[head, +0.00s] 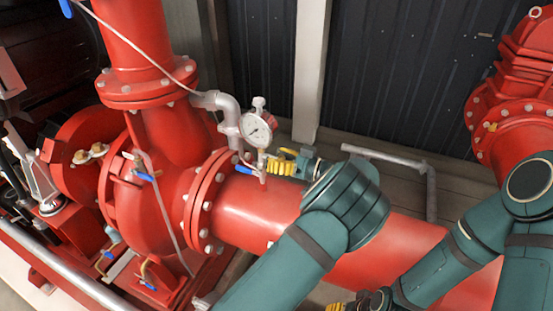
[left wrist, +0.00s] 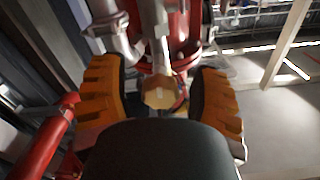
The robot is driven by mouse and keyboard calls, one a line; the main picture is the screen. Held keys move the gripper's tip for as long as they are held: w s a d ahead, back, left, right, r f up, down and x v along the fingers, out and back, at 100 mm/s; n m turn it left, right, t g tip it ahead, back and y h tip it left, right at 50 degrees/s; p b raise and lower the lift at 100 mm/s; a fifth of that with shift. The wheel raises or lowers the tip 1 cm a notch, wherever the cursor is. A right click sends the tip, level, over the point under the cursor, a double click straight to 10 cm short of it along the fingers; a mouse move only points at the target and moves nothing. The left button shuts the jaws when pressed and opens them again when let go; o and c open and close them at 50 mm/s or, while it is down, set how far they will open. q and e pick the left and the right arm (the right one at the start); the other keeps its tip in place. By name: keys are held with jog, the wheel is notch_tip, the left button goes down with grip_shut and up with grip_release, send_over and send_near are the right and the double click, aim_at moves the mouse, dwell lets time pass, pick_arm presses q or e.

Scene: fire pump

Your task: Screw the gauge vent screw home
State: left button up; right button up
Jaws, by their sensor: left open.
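The pressure gauge (head: 257,128) has a white dial and stands on a thin stem above the red pipe. My left gripper (head: 283,162), with yellow fingers, is just right of this stem. In the left wrist view its fingers (left wrist: 162,95) are spread wide on either side of a pale brass-coloured fitting (left wrist: 160,96), with a visible gap on each side. I cannot tell whether this fitting is the vent screw or part of the gauge stem. The vent screw is not clearly made out in the head view. My right gripper (head: 352,303) is partly cut off at the bottom edge.
A grey bent pipe (head: 224,108) stands close left of the gauge. The large red horizontal pipe (head: 255,208) runs below my left gripper. A grey rail (head: 385,155) and a dark ribbed wall (head: 400,75) lie behind.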

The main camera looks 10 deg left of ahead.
pick_arm(q)
grip_shut()
